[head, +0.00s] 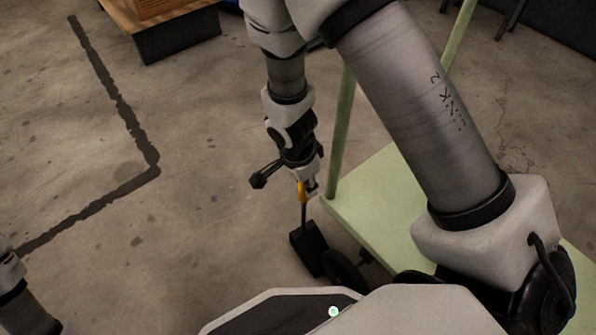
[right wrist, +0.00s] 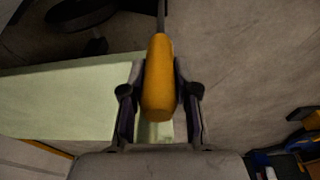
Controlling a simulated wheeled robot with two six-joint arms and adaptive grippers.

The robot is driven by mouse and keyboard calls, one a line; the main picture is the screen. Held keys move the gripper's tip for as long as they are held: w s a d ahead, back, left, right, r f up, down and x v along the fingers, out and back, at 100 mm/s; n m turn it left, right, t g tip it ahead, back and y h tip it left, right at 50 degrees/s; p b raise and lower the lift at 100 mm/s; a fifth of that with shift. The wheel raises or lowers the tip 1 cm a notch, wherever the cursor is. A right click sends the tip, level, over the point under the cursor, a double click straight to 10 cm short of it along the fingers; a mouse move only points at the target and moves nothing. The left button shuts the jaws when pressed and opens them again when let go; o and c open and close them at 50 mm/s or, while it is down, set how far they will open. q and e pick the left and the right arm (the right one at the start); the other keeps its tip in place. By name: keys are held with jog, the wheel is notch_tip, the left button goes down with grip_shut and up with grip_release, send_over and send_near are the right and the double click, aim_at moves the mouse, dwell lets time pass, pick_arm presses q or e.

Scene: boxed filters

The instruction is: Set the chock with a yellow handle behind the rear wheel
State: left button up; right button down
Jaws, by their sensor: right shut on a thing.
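The chock (head: 308,250) is a black block with a thin dark rod leading up to a yellow handle (head: 302,192). My right gripper (head: 306,186) is shut on the yellow handle. In the right wrist view the handle (right wrist: 159,85) sits between the two fingers. A dark wheel (head: 343,270) of the pale green cart (head: 375,195) is just right of the chock. The chock is upright and close to the wheel; I cannot tell whether it touches the wheel or the floor. Of my left arm only a link shows at the lower left; its gripper is out of view.
The cart's green post (head: 340,135) rises close to the right of my right gripper. A pallet with a cardboard box (head: 155,8) stands at the upper left. The concrete floor left of the chock is clear, with a dark painted line (head: 120,110).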

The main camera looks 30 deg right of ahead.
jog(key=shift+s, duration=0.3)
jog(key=c, duration=0.8)
grip_release()
jog(key=shift+r, duration=0.15)
jog(key=r, duration=0.4)
jog(key=a+r, duration=0.1)
jog(key=r, duration=0.6)
jog(key=shift+a+r, duration=0.35)
jog(key=shift+a, duration=0.05)
